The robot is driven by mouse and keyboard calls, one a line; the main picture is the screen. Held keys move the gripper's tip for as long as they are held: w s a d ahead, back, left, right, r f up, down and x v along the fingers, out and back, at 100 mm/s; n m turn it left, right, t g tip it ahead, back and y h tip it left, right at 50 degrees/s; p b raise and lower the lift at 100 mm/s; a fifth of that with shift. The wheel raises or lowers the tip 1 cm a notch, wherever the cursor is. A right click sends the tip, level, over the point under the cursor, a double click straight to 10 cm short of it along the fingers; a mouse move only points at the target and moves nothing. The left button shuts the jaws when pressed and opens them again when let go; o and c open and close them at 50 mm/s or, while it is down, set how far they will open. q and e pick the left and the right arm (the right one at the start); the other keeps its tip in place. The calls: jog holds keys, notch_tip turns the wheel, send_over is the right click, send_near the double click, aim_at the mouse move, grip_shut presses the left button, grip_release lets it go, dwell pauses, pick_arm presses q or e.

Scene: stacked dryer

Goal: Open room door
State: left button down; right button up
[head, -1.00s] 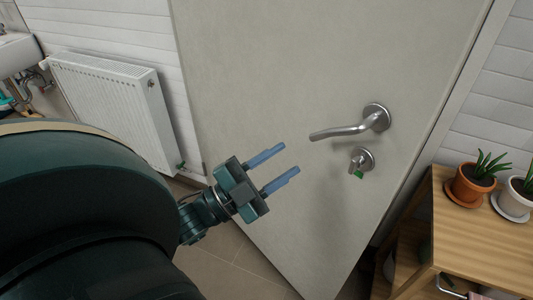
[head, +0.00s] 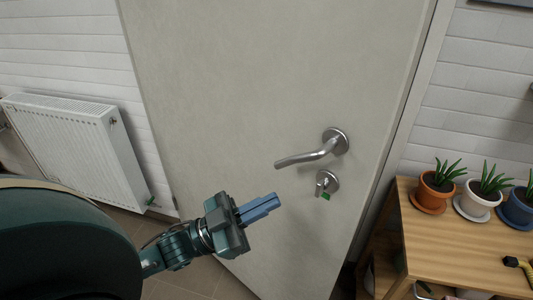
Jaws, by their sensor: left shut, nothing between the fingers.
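A plain light-grey room door (head: 240,90) fills the middle of the head view. A silver lever handle (head: 305,157) sits near its right edge and points left. Below it is a round lock with a small thumb-turn (head: 326,182) and a green mark. My left gripper (head: 272,204) is in front of the door, below and left of the handle. Its two blue fingers are together with nothing between them, and it is apart from the handle. My right gripper is not in view.
A white radiator (head: 75,150) is on the tiled wall at left. A wooden cabinet (head: 440,240) with potted plants, including an orange pot (head: 434,192), stands right of the door. Tiled floor (head: 195,278) shows below.

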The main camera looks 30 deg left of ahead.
aim_at(274, 153)
pick_arm(q)
jog(key=w+a+r+n+g+h+p, duration=0.1)
jog(key=w+a+n+g, duration=0.25)
jog(key=a+n, duration=0.25)
jog(key=w+a+r+n+g+h+p, duration=0.1)
jog(key=w+a+n+g+p, duration=0.1)
jog(key=a+n+g, duration=0.4)
jog(key=shift+t, duration=0.75)
jog(key=shift+w+p+x, duration=0.1)
jog(key=shift+p+x, duration=0.25)
jog(key=shift+x, duration=1.95)
jog(key=shift+w+p+x, duration=0.15)
jog(key=shift+p+x, duration=0.15)
jog(key=shift+x, duration=2.05)
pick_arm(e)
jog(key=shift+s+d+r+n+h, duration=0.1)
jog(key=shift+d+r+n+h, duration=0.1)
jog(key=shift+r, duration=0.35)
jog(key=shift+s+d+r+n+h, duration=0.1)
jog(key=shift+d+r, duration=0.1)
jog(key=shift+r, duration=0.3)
pick_arm(q)
jog(key=shift+a+r, duration=0.15)
jog(key=shift+a, duration=0.05)
